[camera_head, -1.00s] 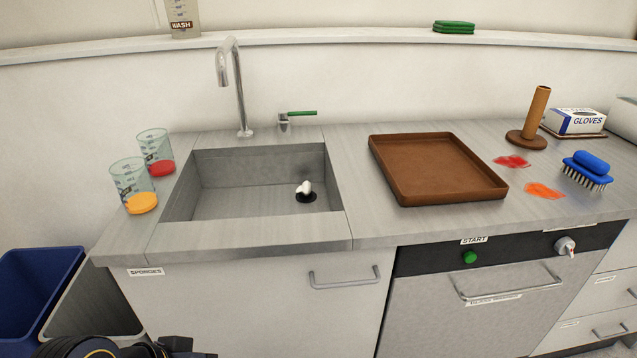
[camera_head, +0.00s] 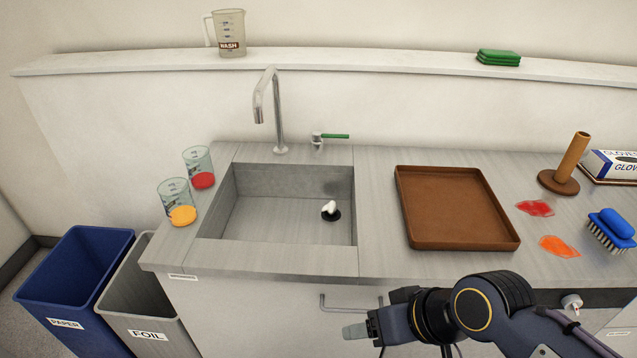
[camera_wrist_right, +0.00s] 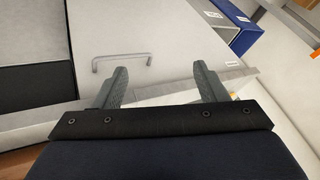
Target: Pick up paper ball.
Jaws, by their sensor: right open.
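A small crumpled white paper ball (camera_head: 330,207) lies in the sink (camera_head: 270,218), on or right against the dark drain (camera_head: 333,216) near the basin's right side. My right gripper (camera_head: 355,331) is in front of the counter, below the sink's front edge and well apart from the ball. In the right wrist view my right gripper (camera_wrist_right: 160,82) is open with nothing between its fingers. It faces the cabinet door and handle. The ball does not show in that view. My left gripper is not in view.
A faucet (camera_head: 278,120) and green lever (camera_head: 334,136) stand behind the sink. Two beakers, orange (camera_head: 178,205) and red (camera_head: 200,170), stand left of it. A brown tray (camera_head: 408,232) lies to the right. Blue PAPER bin (camera_head: 60,290) and grey FOIL bin (camera_head: 140,315) stand lower left.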

